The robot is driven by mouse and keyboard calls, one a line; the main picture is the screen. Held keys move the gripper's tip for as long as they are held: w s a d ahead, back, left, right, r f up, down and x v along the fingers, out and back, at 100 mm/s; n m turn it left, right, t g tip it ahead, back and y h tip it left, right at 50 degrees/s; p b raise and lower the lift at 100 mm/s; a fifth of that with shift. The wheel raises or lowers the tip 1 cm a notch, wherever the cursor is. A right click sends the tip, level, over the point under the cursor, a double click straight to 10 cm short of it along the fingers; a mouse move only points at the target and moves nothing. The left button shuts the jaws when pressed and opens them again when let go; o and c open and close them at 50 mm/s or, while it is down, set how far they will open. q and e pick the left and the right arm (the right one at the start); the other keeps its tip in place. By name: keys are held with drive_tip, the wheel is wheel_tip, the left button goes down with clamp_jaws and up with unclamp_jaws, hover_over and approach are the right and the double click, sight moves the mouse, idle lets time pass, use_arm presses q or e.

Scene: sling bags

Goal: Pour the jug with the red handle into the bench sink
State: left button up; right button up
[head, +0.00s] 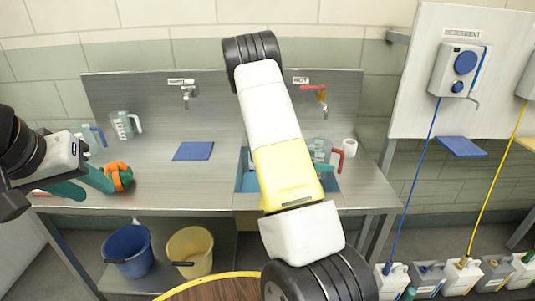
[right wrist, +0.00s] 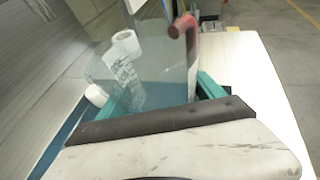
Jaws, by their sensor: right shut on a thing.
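The jug with the red handle is clear, with printed markings, and fills the middle of the right wrist view (right wrist: 140,75). Its red handle (right wrist: 184,28) is at the top there. My right gripper (right wrist: 160,95) is shut on this jug, a teal finger on each side. In the head view the jug (head: 319,150) shows right of my right arm, over the bench sink (head: 244,181). My arm hides part of the sink and most of that gripper. Whether liquid is leaving the jug cannot be seen. My left gripper (head: 82,186) appears open above the bench's left end.
An orange item (head: 118,177) lies by my left fingers. A white-handled jug (head: 124,124) and a blue-handled jug (head: 92,135) stand behind. A blue cloth (head: 193,151) lies mid-bench. A white roll (head: 349,147) stands right of the sink. Taps (head: 317,96) hang on the back panel.

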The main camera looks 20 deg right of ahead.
drive_tip(key=shift+r, duration=0.1)
drive_tip(key=shift+r, duration=1.45)
